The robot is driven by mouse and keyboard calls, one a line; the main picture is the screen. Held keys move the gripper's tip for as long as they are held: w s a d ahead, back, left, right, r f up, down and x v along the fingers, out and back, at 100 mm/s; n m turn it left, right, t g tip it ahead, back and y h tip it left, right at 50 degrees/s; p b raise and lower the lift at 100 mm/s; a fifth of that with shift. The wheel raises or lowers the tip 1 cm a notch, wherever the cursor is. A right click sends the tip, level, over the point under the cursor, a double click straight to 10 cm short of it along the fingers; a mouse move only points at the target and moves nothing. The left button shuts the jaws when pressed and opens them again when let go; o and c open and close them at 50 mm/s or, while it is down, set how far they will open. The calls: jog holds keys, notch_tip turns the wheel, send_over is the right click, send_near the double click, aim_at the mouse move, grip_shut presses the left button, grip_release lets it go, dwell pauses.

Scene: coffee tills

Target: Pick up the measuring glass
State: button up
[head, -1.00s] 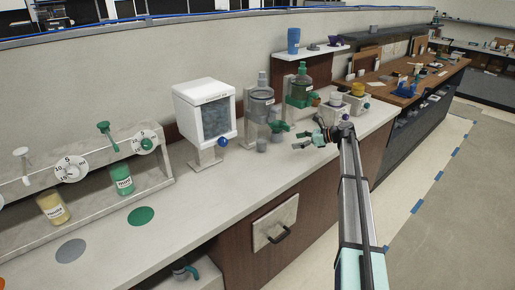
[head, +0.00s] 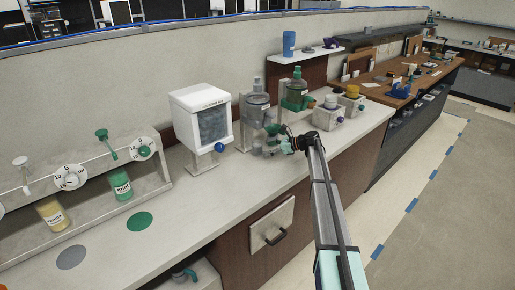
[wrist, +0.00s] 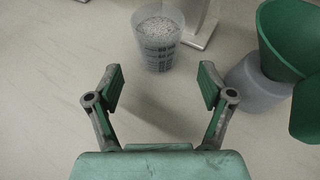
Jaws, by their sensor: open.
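The measuring glass (wrist: 158,40) is a clear, slightly tapered cup with dark markings and pale grey, grainy contents. It stands upright on the counter, at the top middle of the wrist view. In the head view it is a small grey shape (head: 257,149) below the dispensers. My gripper (wrist: 161,82) is open and empty, its two green-padded fingers spread. The glass lies ahead of the fingertips, roughly centred between them and apart from them.
A green funnel-like part (wrist: 286,38) and a grey round body (wrist: 256,84) stand close on the right. A dispenser foot (wrist: 204,25) is just behind the glass. A white dispenser (head: 203,122) stands to the left.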

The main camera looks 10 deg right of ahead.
aim_at(261, 154)
jog(key=x, duration=0.1)
jog(key=p+x, duration=0.1)
jog(key=x, duration=0.1)
jog(key=shift+w+a+r, duration=0.1)
jog(key=shift+a+r, duration=0.1)
jog(key=shift+a, duration=0.1)
jog(key=shift+w+a+f+p, duration=0.2)
jog(key=shift+a+f+p, duration=0.15)
jog(key=shift+a, duration=0.1)
jog(key=c, duration=1.4)
jog(key=shift+c, duration=0.2)
jog(key=shift+s+d+r, duration=0.1)
jog(key=shift+r, duration=0.05)
